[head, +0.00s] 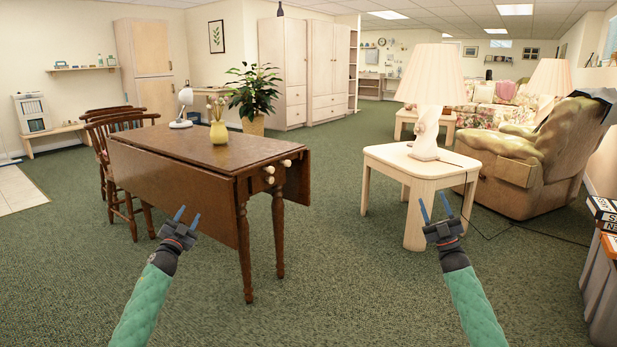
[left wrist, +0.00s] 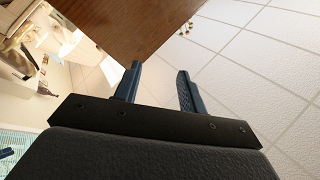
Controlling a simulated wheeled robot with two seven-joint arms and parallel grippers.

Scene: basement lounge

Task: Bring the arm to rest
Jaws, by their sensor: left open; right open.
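My left gripper (head: 187,215) is open and empty, in front of the near left side of the brown drop-leaf table. It also shows in the left wrist view (left wrist: 160,82), with its two blue fingers apart and nothing between them. My right gripper (head: 434,208) is open and empty, in front of the small light wooden side table. Both arms reach up from the bottom of the head view in green sleeves, with the fingers pointing away from me.
The brown table (head: 170,152) holds a yellow vase (head: 218,132) and a white desk lamp (head: 183,108). The side table (head: 400,160) bears a large lamp (head: 430,80). A tan armchair (head: 520,165) stands right. Boxes (head: 604,210) sit at the right edge. Green carpet between the tables is clear.

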